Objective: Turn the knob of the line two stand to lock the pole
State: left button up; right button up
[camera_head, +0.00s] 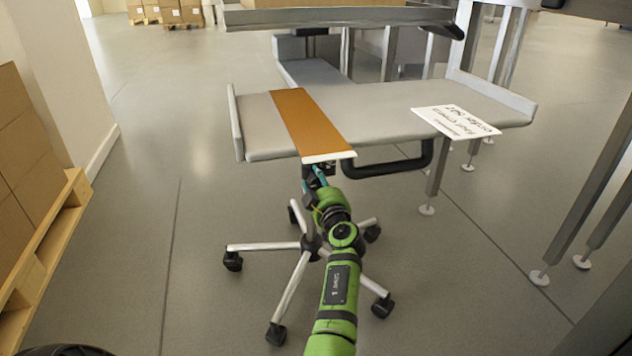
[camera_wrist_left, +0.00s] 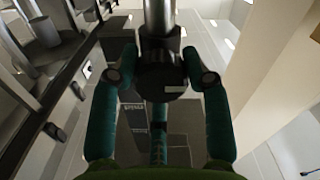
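The line two stand has a grey top (camera_head: 370,108), a chrome pole and a wheeled star base (camera_head: 268,247). My left gripper (camera_head: 315,180) reaches under the near edge of the top, beside the pole. In the left wrist view, a black collar with a round knob (camera_wrist_left: 162,82) sits on the chrome pole (camera_wrist_left: 158,18). The teal fingers of the left gripper (camera_wrist_left: 160,62) are on both sides of the knob, very close to it; contact is unclear. In the head view the top and arm hide the knob. My right gripper is out of view.
A brown strip (camera_head: 307,120) and a white printed sign (camera_head: 455,121) lie on the top. A black handle (camera_head: 390,167) hangs under its near edge. Boxes on a wooden pallet (camera_head: 42,240) stand at left. Metal table legs (camera_head: 585,205) stand at right.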

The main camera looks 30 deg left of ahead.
pick_arm(q)
jog(key=shift+c, duration=0.9)
jog(key=shift+r, duration=0.1)
